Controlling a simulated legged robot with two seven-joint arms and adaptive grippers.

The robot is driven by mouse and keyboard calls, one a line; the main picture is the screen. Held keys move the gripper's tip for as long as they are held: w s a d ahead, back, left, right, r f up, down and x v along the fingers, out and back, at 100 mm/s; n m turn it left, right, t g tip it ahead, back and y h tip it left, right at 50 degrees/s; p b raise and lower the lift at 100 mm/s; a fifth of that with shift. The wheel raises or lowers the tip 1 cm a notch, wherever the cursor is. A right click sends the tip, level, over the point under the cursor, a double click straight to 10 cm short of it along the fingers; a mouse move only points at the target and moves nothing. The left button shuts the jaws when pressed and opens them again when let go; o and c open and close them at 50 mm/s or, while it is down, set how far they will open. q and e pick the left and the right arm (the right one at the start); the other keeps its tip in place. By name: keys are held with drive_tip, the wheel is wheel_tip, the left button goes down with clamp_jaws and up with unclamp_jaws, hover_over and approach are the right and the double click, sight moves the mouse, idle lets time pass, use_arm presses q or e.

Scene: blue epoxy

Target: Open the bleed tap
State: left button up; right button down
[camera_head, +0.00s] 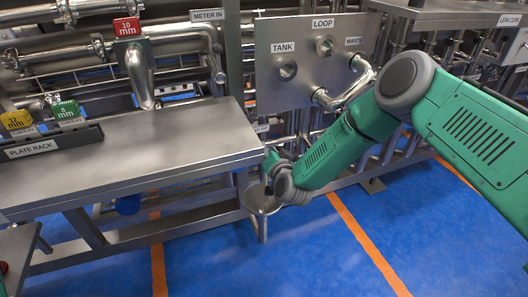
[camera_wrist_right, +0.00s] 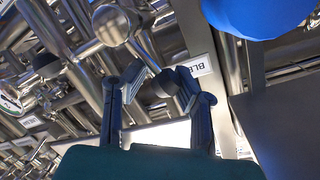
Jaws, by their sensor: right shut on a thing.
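My right gripper (camera_wrist_right: 160,80) is seen from behind in the right wrist view, its two dark fingers closed in around a dark, rounded tap handle (camera_wrist_right: 166,84). A white label with letters starting "BLE" (camera_wrist_right: 201,66), upside down in this view, is right beside the fingers. In the head view the right gripper (camera_head: 270,163) is small and partly hidden by my green wrist, near the front right corner of the steel table. The tap itself is hidden there, and how far its handle is turned cannot be told. My left gripper is not in view.
The steel table (camera_head: 130,150) with a plate rack (camera_head: 45,146) is left of the right arm. A steel cup with a spout (camera_head: 262,203) hangs just below the gripper. A panel labelled TANK, LOOP and WASTE (camera_head: 310,75) stands behind. Blue floor (camera_head: 310,255) is open in front.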

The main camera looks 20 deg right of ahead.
drive_tip(key=shift+s+d+f+m+y+b, duration=0.15)
drive_tip(key=shift+d+f+m+y+b, duration=0.15)
drive_tip(key=shift+m, duration=0.45)
drive_tip(key=shift+s+d+f+m+y+b, duration=0.2)
drive_tip(key=shift+d+m+y, duration=0.1)
drive_tip(key=shift+m, duration=0.45)
drive_tip(key=c, duration=1.1)
unclamp_jaws()
drive_tip(key=shift+w+d+r, duration=0.1)
drive_tip(key=shift+w+r, duration=0.05)
drive_tip(key=shift+r, duration=0.1)
drive_tip(key=s+r, duration=0.2)
drive_tip(key=s, duration=0.9)
drive_tip(key=shift+s+d, duration=0.25)
drive_tip(key=shift+s, duration=0.05)
